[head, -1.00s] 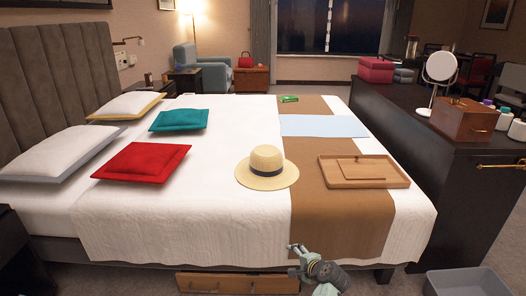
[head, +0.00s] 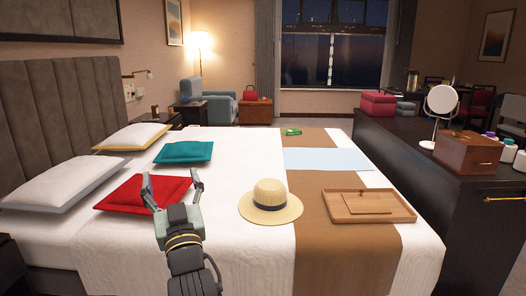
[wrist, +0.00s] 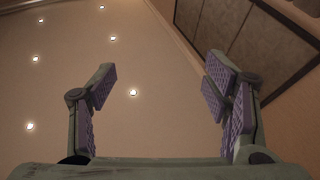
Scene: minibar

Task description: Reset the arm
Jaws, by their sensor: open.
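My gripper (head: 172,188) is raised in the head view, in front of the red pillow (head: 139,194) and covering part of it. Its two fingers point up and stand wide apart with nothing between them. In the wrist view my gripper (wrist: 158,90) is open and empty, facing the ceiling (wrist: 150,60) with several small lights.
The bed (head: 240,155) holds pillows, a straw hat (head: 270,203) right of my gripper, and a wooden tray (head: 350,217). A dark counter (head: 430,150) with a round mirror (head: 441,101) and a wooden box (head: 467,152) stands at the right.

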